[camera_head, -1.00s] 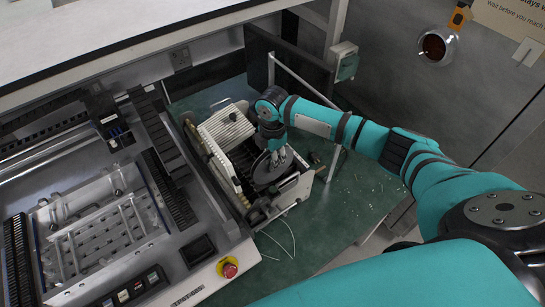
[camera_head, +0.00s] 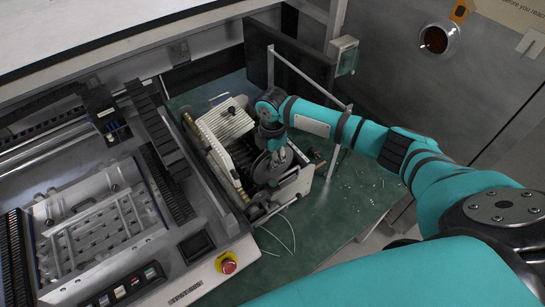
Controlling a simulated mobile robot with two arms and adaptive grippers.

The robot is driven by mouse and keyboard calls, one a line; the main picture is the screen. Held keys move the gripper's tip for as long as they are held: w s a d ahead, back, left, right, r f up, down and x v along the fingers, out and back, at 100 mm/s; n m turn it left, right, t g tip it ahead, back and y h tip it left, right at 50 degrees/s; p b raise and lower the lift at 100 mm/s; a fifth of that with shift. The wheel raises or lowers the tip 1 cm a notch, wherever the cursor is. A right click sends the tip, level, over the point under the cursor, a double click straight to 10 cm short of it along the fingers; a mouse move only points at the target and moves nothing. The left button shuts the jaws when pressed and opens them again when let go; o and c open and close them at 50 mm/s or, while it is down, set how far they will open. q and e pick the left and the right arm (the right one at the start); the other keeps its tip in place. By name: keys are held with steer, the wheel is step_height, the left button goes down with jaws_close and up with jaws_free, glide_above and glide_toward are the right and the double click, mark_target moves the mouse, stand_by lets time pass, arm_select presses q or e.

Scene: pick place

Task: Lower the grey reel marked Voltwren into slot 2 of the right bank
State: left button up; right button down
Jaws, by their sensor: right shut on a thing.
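My right gripper (camera_head: 280,157) reaches down from above and is shut on the grey reel (camera_head: 264,172), a dark grey disc standing on edge. The reel is at the feeder bank (camera_head: 290,190), a pale housing on the green surface beside the machine. Its lower part is hidden in or behind the bank, so I cannot tell whether it is seated or which slot it is over. No marking on the reel can be read. My left gripper is not in view.
A cream ribbed unit (camera_head: 225,122) stands just left of the reel. The machine with a red stop button (camera_head: 227,263) fills the left. A metal rail (camera_head: 300,77) slants behind my arm. A thin white cable (camera_head: 278,237) lies in front on the green surface (camera_head: 335,215).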

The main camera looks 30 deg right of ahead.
mark_target(273, 174)
steer(key=shift+f, duration=0.1)
steer(key=shift+f+b, duration=0.85)
steer(key=shift+f, duration=0.85)
steer(key=shift+f, duration=0.2)
steer(key=shift+f+b, duration=0.9)
steer(key=shift+f, duration=0.35)
steer(key=shift+f, duration=0.15)
steer(key=shift+f+b, duration=0.5)
steer(key=shift+f, duration=0.25)
